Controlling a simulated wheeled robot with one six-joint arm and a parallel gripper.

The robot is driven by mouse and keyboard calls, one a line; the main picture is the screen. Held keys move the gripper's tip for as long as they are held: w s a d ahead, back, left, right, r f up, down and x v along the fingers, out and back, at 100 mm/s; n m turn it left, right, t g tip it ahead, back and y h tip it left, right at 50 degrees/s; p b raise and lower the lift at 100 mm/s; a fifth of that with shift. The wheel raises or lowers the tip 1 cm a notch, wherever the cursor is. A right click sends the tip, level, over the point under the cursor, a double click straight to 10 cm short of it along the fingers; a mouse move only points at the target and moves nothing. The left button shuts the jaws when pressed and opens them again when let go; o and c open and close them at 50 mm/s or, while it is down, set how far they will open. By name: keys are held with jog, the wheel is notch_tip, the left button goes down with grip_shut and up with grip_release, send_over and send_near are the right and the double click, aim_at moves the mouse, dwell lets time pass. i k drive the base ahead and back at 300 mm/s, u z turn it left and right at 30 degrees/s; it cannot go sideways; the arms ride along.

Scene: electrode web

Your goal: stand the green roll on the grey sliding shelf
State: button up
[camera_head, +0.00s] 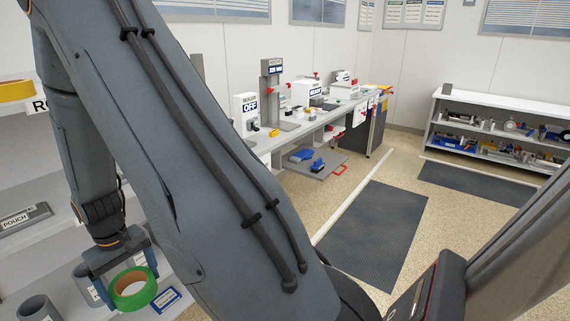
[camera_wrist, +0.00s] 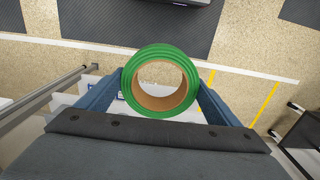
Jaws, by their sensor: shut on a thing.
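My gripper (camera_head: 127,281) is at the lower left of the head view, pointing down and shut on the green roll (camera_head: 146,294). The roll is a green ring with a brown core. In the wrist view the roll (camera_wrist: 160,51) sits between the two blue-grey fingers, with its open hole facing the camera. A grey shelf (camera_head: 334,162) with red handles sticks out below the long bench, far to the right of my gripper. Blue items lie on it, with some bare surface around them.
White shelving (camera_head: 25,254) at the left holds grey rolls (camera_head: 38,308), a pouch label and a yellow roll (camera_head: 15,91). A long bench (camera_head: 272,139) carries machines. Dark mats (camera_head: 377,230) lie on open floor. A low rack (camera_head: 500,137) stands at the right.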

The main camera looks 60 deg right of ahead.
aim_at(332, 159)
jog(key=z, duration=0.5)
jog(key=k, duration=0.7)
jog(key=z, duration=1.2)
jog(key=i, duration=1.1)
jog(key=z, duration=0.45)
jog(key=i, duration=1.35)
jog(key=u, duration=0.7)
jog(key=i, duration=1.25)
jog(key=u, duration=0.05)
